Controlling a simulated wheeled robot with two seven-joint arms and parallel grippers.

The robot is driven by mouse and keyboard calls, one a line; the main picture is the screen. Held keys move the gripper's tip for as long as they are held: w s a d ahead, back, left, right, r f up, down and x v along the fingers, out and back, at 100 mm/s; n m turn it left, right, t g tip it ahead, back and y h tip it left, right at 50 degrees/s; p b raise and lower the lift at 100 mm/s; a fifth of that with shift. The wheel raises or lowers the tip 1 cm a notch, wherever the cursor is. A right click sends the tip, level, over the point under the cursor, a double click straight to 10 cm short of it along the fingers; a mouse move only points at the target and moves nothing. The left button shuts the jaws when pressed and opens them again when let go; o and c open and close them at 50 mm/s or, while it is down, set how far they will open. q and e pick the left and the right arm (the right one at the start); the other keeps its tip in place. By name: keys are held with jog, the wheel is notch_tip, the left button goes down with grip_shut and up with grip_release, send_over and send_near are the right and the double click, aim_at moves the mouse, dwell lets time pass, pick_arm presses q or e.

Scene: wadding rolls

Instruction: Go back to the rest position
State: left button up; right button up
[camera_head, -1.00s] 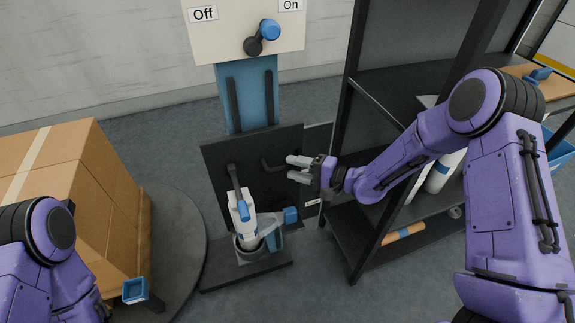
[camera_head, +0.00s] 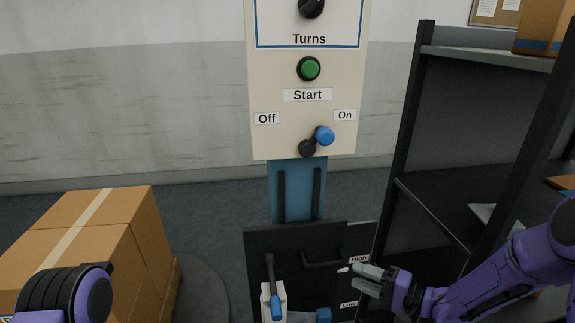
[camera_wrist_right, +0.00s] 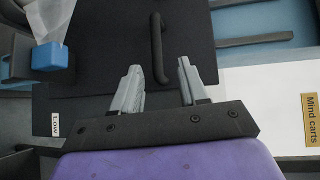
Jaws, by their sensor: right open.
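My right gripper (camera_head: 362,276) is at the lower right of the head view, in front of the machine's dark panel (camera_head: 270,239). Its two grey fingers are apart with nothing between them, as the right wrist view (camera_wrist_right: 160,80) also shows. A black handle (camera_wrist_right: 157,45) on the panel lies just beyond the fingers, apart from them as far as I can tell. My left arm shows only as a purple and black link at the lower left; its gripper is outside the frame.
The control board (camera_head: 307,80) carries a green Start button (camera_head: 309,68) and a blue-tipped lever (camera_head: 325,136) towards On. Cardboard boxes (camera_head: 100,240) are at left, a black shelf (camera_head: 415,110) at right.

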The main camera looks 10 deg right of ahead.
jog(key=s+d+f+g+h+p, duration=0.1)
jog(key=s+d+f+h, duration=0.1)
jog(key=s+f+h, duration=0.4)
jog(key=s+d+f+g+h, duration=0.1)
jog(key=s+d+f+h, duration=0.2)
jog(key=f+h, duration=0.4)
jog(key=s+f+n+g+h+p, duration=0.1)
jog(key=s+f+g, duration=0.2)
jog(key=s, duration=0.7)
jog(key=s+f+n+g+h, duration=0.1)
jog(key=s+f+g, duration=0.2)
jog(key=s, duration=0.8)
jog(key=shift+s+d+f+p, duration=0.15)
jog(key=shift+d+f+p, duration=0.25)
jog(key=shift+f, duration=0.2)
